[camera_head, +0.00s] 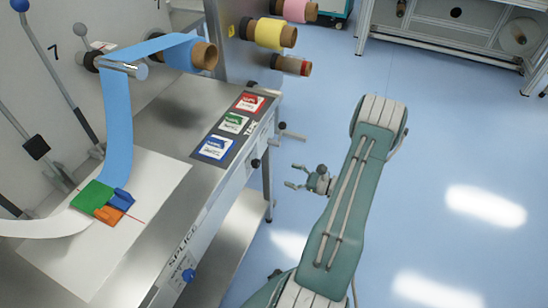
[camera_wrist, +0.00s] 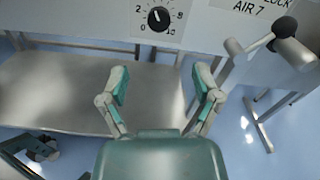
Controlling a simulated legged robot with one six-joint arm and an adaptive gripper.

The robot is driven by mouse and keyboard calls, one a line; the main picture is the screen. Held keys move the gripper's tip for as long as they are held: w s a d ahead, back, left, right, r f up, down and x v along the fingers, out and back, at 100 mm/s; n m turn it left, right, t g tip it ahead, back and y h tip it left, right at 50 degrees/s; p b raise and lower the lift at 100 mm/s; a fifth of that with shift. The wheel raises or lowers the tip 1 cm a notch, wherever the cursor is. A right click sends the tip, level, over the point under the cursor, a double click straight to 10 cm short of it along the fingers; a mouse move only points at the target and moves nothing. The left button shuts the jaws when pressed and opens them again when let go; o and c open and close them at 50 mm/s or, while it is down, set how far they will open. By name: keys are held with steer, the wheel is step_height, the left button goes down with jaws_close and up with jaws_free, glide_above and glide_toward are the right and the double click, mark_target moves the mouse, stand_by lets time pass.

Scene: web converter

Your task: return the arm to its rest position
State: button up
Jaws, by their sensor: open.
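My green arm is bent over the blue floor, to the right of the metal splice table in the head view. My gripper (camera_head: 291,177) hangs beside the table's right edge, below the arm's elbow, apart from the table. In the wrist view my gripper (camera_wrist: 161,83) shows two separated fingers with nothing between them. Behind the fingers are the table's front panel with a black dial (camera_wrist: 159,18) and a metal lower shelf (camera_wrist: 62,92).
The metal splice table (camera_head: 172,100) carries a blue web strip (camera_head: 117,120), green and orange pieces and several coloured cards. Rolls, including a yellow one (camera_head: 270,34), stick out at the back. A metal-framed bench (camera_head: 450,40) stands at the far right. The floor (camera_head: 470,140) right of the arm is clear.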

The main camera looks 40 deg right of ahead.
steer(key=w+a+r+n+g+y, duration=0.35)
steer(key=a+r+n+g, duration=1.05)
steer(key=a+r, duration=0.5)
steer(key=s+a+r+n+t+h, duration=0.3)
steer(key=s+a+r+n+h, duration=0.7)
steer(key=n, duration=0.5)
steer(key=shift+s+a+r, duration=0.95)
steer(key=shift+a+r, duration=0.4)
steer(key=shift+a, duration=0.4)
steer(key=shift+h, duration=0.25)
